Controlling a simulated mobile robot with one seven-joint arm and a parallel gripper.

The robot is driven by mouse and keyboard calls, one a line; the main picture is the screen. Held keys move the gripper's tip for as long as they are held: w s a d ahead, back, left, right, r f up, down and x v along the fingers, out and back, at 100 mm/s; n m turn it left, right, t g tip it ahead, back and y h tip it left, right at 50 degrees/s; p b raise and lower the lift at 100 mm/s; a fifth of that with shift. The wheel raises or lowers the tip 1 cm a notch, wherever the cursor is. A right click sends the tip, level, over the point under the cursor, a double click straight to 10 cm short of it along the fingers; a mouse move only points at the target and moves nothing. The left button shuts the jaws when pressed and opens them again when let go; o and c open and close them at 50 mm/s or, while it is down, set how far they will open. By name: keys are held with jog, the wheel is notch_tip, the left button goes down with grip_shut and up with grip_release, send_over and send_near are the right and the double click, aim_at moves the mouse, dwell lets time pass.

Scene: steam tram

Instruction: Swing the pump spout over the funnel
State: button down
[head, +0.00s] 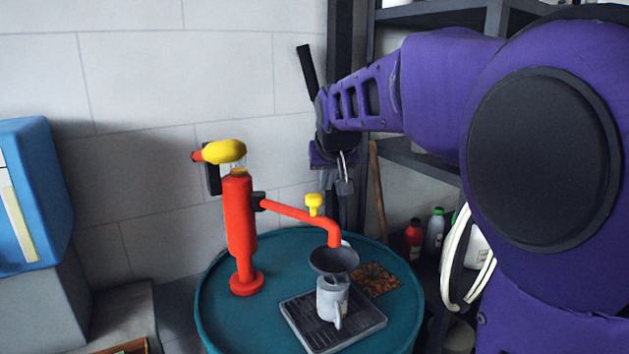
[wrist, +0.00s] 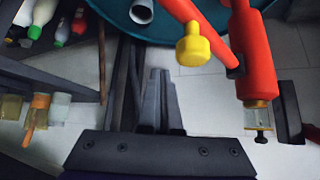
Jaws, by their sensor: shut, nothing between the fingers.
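The red pump (head: 240,225) stands upright on a teal drum (head: 215,300). Its red spout (head: 295,213) reaches right and bends down; a yellow knob (head: 314,203) sits on top. The spout's end appears at the far rim of the dark funnel (head: 333,261); I cannot tell whether it is over the opening. The funnel sits above a grey can (head: 333,298) on a black tray (head: 365,322). My gripper (head: 345,188) is shut and empty, above and behind the spout. In the wrist view my fingers (wrist: 159,85) are apart from the yellow knob (wrist: 193,48) and spout (wrist: 182,10).
A yellow-topped handle (head: 223,151) crowns the pump. A rusty brown patch (head: 377,281) lies on the drum. Shelves with bottles (head: 434,229) stand at right, a wooden stick (head: 376,190) leans there. A blue box (head: 35,190) is at left. A pale wall is behind.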

jog(key=s+a+r, duration=0.3)
jog(key=a+r, duration=0.1)
jog(key=r, duration=0.4)
jog(key=shift+s+p, duration=0.35)
jog(key=shift+p, duration=0.1)
jog(key=shift+d, duration=0.15)
